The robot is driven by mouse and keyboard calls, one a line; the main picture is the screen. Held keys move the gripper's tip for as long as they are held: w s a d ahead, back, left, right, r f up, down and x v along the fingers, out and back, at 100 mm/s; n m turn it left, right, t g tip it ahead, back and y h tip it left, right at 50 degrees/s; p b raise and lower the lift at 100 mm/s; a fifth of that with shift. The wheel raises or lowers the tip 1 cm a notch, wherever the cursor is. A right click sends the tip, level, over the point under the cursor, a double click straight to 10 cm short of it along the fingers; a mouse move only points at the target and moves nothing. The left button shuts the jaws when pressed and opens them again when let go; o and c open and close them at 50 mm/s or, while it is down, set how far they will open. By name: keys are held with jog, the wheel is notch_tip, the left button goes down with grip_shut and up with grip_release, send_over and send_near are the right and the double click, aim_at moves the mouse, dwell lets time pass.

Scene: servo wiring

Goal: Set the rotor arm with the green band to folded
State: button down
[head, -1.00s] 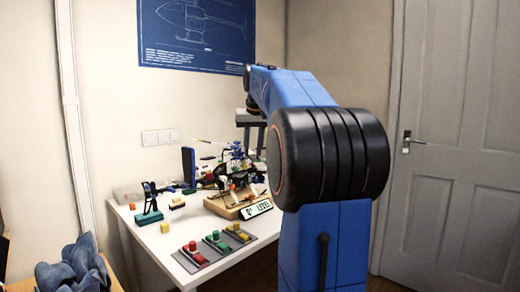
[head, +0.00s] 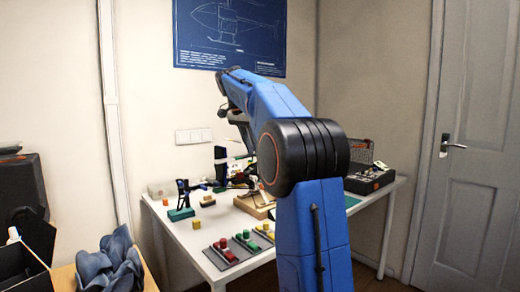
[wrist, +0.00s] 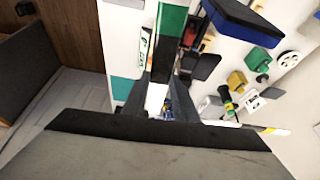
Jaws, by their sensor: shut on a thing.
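In the wrist view the rotor arm with the green band (wrist: 171,20) shows as a long piece, green in its upper part and white (wrist: 156,98) nearer the palm. It lies between the two dark fingers of my gripper (wrist: 168,60), which are shut on it. In the head view my own blue arm covers much of the bench, so the gripper's hold and the rotor arm cannot be made out there. The joint at the rotor arm's root is also hidden.
The white table (head: 193,238) carries red (head: 223,244), green (head: 246,235) and yellow (head: 267,228) pieces on grey bases at its front. A dark crate (head: 368,178) stands at right. Several small parts crowd the wrist view's right side.

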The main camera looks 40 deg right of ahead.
jog(key=shift+w+m+g, duration=0.4)
jog(key=shift+w+m, duration=0.8)
jog(key=shift+w, duration=0.25)
jog(key=c, duration=1.4)
grip_release()
